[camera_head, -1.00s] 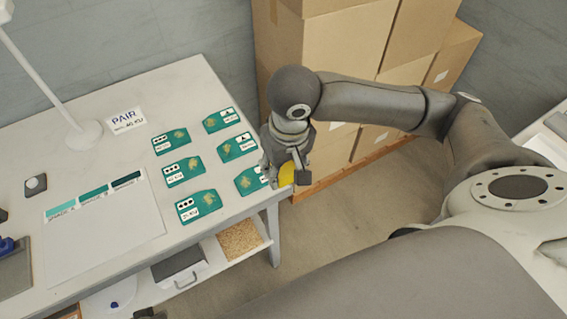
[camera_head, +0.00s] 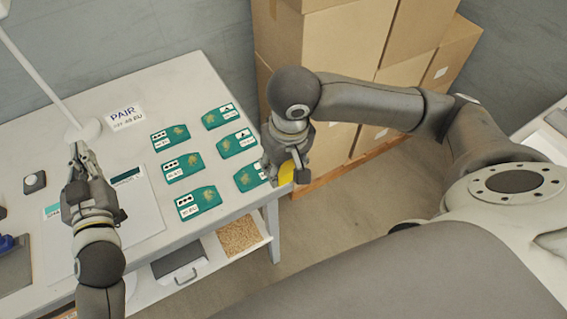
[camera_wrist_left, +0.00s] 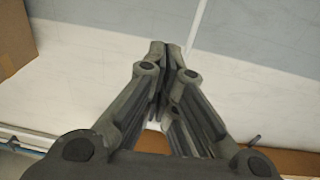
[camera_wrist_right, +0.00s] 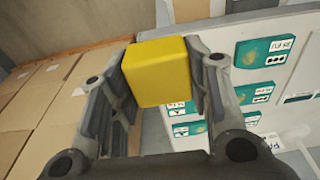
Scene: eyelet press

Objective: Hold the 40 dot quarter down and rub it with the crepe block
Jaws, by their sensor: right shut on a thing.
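Several teal shoe quarters lie in two columns on the table. Those of the left column, at the back (camera_head: 170,138), middle (camera_head: 182,167) and front (camera_head: 198,202), carry dot labels; the middle one's label seems to read 40, but the print is too small to be sure. Each has a tan patch. My right gripper (camera_head: 280,174) is shut on the yellow crepe block (camera_wrist_right: 157,72), at the table's right edge beside the front right quarter (camera_head: 250,177). My left gripper (camera_head: 80,152) is shut and empty, above the table's left part; its fingertips meet in the left wrist view (camera_wrist_left: 163,48).
A PAIR sign (camera_head: 126,116) and a lamp base (camera_head: 86,131) stand at the back. Cardboard boxes (camera_head: 340,60) stand behind my right arm. A shelf (camera_head: 205,268) holds trays below.

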